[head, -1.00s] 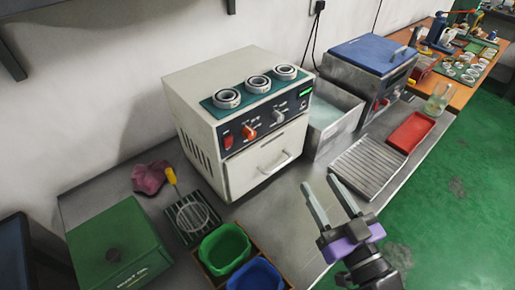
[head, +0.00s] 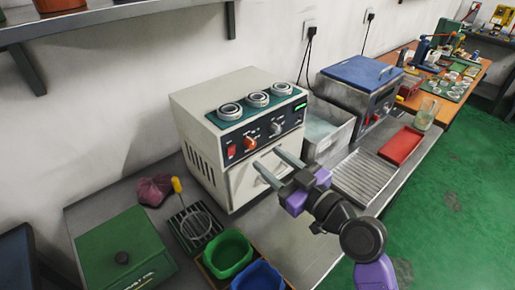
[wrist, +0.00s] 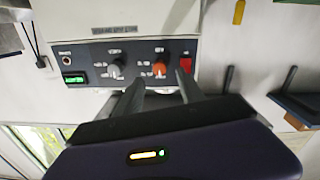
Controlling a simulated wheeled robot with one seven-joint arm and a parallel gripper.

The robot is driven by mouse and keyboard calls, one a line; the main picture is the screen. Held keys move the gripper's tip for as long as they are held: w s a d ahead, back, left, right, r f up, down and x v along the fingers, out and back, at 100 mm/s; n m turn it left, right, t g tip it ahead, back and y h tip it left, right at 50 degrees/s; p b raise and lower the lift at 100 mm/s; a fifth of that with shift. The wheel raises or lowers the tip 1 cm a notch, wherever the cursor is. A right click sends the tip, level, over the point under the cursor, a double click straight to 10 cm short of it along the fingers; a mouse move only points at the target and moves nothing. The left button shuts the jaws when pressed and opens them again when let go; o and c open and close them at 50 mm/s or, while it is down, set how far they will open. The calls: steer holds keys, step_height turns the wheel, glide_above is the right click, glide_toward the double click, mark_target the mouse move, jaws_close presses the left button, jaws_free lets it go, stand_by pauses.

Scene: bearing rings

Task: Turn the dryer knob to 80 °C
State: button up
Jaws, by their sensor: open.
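The dryer is a cream box (head: 205,105) on the bench, with a dark control panel on its front. The panel holds an orange knob (head: 250,142) and a grey knob (head: 276,129). The fingers (wrist: 159,92) partly cover the area below the panel.
A red switch (head: 231,151) and a green display (head: 300,106) flank the knobs. Several bearing rings (head: 257,99) lie on the dryer's top. The drawer handle (head: 270,176) sticks out near my fingers. A steel bath (head: 328,128) stands right; green and blue bins (head: 229,250) stand in front.

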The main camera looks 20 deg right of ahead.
mark_target(253, 146)
steer(key=p+x, duration=0.1)
steer(key=x, duration=0.4)
steer(key=shift+w, duration=0.35)
steer(key=shift+c, duration=0.5)
jaws_close()
